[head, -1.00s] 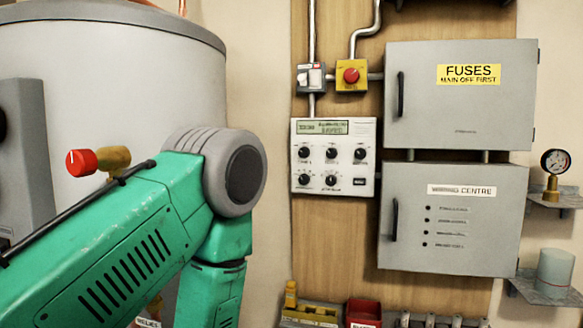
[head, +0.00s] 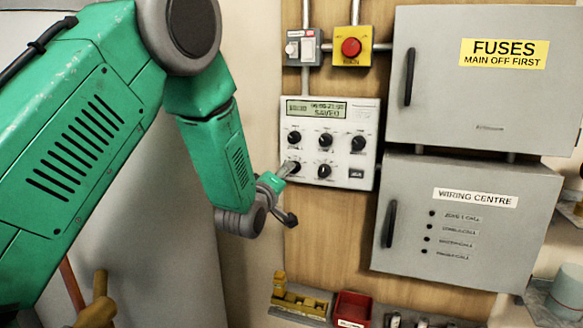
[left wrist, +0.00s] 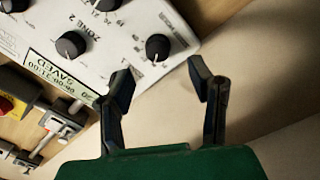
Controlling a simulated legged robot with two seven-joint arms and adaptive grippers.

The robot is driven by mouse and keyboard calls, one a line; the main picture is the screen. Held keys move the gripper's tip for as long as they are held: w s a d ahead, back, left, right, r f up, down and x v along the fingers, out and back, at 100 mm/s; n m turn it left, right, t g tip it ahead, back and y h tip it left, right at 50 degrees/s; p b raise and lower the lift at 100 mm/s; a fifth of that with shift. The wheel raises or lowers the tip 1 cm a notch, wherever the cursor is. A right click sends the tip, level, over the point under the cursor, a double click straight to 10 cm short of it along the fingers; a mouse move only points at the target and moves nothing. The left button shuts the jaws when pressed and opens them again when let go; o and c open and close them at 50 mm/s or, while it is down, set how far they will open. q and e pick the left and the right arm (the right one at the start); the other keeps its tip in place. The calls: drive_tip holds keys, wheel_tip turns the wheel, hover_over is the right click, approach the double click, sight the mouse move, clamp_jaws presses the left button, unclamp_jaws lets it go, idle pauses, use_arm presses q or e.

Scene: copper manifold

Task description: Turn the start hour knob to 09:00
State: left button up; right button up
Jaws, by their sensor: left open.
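The grey-white control panel (head: 343,120) on the wooden board has a lit display (head: 316,110) and several black knobs. The display appears to read 06:00-21:00 with SAVED below. The knob labels are too small in the head view to tell which is the start hour knob. My left gripper (head: 285,192) is by the panel's lower left corner, close to the lower left knob (head: 293,167). In the left wrist view my left gripper (left wrist: 160,80) is open and empty, its fingers apart, with a black knob (left wrist: 158,47) just beyond them. My right gripper is out of view.
A yellow box with a red button (head: 351,47) and a grey switch box (head: 303,48) sit above the panel. The fuses cabinet (head: 480,100) and wiring centre cabinet (head: 470,225) stand close on its right. A red bin (head: 355,308) is below.

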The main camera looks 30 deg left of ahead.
use_arm(q)
drive_tip(key=x, duration=0.5)
drive_tip(key=shift+w+a+p, duration=0.15)
drive_tip(key=shift+w+p, duration=0.2)
clamp_jaws()
